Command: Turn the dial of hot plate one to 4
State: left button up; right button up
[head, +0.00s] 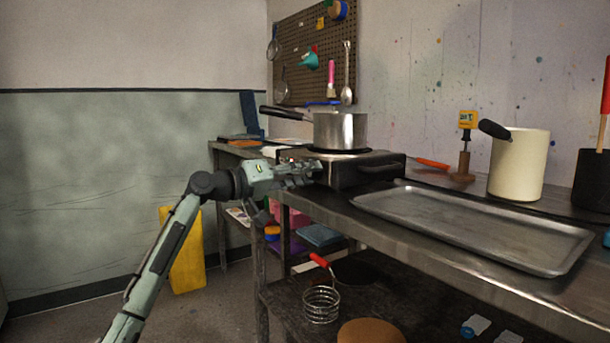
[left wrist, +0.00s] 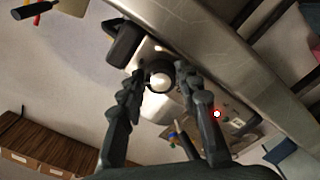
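The hot plate (head: 345,172) is a dark box with a steel top at the left end of the steel bench. A steel pot (head: 340,131) with a black handle stands on it. My left gripper (head: 312,170) is at the hot plate's near left side. In the left wrist view its two fingers (left wrist: 160,78) are parted, one on each side of a round, bright-faced part with a dark rim (left wrist: 158,80), which looks like the dial. I cannot tell whether the fingers touch it. No dial numbers are readable. The head view hides the dial behind the gripper. My right gripper is not in view.
A shallow steel tray (head: 480,228) lies on the bench to the right. A cream pot (head: 520,165) and a black container (head: 592,182) stand behind it. A yellow bin (head: 186,255) stands on the floor at left.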

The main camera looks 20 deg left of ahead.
pick_arm(q)
jog(key=o, duration=0.3)
jog(key=v, duration=1.2)
jog(key=shift+a, duration=0.1)
